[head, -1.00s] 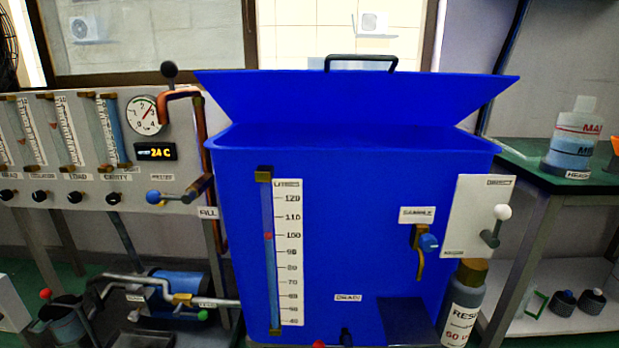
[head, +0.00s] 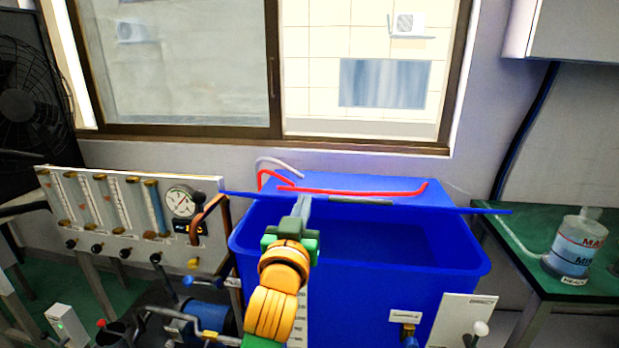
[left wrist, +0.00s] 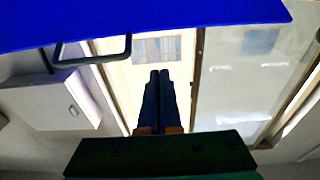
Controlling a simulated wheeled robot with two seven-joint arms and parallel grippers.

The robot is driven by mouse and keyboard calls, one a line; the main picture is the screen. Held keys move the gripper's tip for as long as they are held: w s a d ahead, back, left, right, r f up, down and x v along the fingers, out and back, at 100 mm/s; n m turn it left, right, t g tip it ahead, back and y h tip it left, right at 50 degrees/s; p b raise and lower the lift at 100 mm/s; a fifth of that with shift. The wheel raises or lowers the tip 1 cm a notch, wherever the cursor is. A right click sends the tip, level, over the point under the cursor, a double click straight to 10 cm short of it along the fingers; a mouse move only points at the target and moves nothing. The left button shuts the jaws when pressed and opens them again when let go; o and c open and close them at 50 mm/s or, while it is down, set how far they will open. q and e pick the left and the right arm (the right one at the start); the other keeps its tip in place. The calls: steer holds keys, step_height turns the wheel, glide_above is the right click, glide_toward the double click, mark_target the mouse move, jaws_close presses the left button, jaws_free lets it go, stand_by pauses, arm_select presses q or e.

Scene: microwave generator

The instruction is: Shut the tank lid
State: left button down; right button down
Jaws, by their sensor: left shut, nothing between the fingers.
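The blue tank (head: 390,285) stands in the middle of the head view with its top open, showing the inside. Its blue lid (head: 455,207) stands raised at the back, seen nearly edge-on. The dark lid handle (head: 360,200) is on its upper edge. My left gripper (head: 304,203) is shut and empty, near the lid's top edge, left of the handle. In the left wrist view, the shut fingers (left wrist: 155,80) sit below the lid (left wrist: 150,18) and right of the handle (left wrist: 95,55). Contact with the lid is not clear. My right gripper is out of view.
Red piping (head: 350,191) runs behind the lid. A gauge panel (head: 130,215) stands left of the tank. A green-topped bench (head: 515,235) with a bottle (head: 575,245) is at the right. A window is behind.

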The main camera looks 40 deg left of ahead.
arm_select(q)
steer(key=x, duration=0.9)
steer(key=shift+a+r+p, duration=0.2)
steer(key=shift+r+p, duration=0.1)
steer(key=shift+p, duration=0.1)
steer(key=f, duration=0.2)
steer(key=s+f, duration=0.1)
steer(key=shift+d+f, duration=0.3)
steer(key=shift+d, duration=0.05)
steer(key=shift+b, duration=0.3)
